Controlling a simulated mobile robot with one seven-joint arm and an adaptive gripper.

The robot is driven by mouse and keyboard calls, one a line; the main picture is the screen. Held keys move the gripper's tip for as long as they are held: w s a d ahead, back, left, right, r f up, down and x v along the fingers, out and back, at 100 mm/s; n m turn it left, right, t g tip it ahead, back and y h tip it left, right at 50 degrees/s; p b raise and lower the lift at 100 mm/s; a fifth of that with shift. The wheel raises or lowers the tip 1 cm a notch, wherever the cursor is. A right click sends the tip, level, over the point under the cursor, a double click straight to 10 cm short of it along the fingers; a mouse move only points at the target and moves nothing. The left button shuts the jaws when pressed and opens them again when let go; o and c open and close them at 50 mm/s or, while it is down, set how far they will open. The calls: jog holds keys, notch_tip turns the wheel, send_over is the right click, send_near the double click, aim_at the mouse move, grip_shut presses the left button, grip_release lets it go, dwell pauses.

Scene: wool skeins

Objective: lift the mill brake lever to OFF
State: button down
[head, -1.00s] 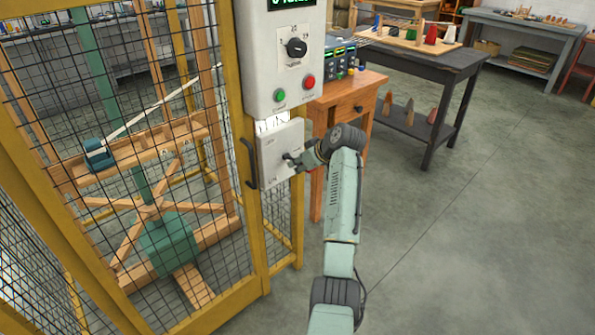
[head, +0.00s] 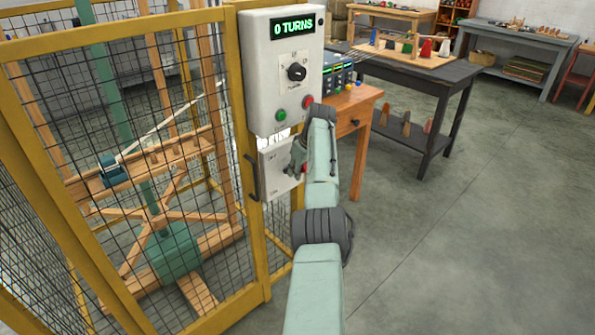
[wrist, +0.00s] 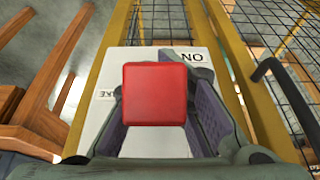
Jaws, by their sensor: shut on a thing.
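The brake lever's red block-shaped handle (wrist: 155,94) fills the middle of the wrist view. My gripper (wrist: 165,110) has its fingers on both sides of it and is shut on it. Behind the handle is the pale brake plate (wrist: 112,65), with an "ON" label upside down and part of the word "BRAKE". In the head view the brake plate (head: 272,168) hangs below the control box. My gripper (head: 298,163) is in front of its right side, and my arm hides part of it. The lever's shaft is hidden.
The control box (head: 262,70) reads "0 TURNS" and has a dial, a green button and a red button. The yellow mesh cage (head: 235,150), with a black door handle (head: 252,178), stands left. The floor at right is clear.

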jog(key=shift+w+d+r, duration=0.3)
jog(key=shift+d+r, duration=0.1)
jog(key=shift+r, duration=0.15)
jog(key=c, duration=1.7)
grip_release()
jog(key=shift+s+f, duration=0.1)
jog(key=shift+f, duration=0.05)
jog(key=shift+s+a+f, duration=0.1)
jog(key=shift+a+f, duration=0.05)
jog(key=shift+a, duration=0.05)
jog(key=v, duration=1.2)
jog(key=shift+a, duration=0.1)
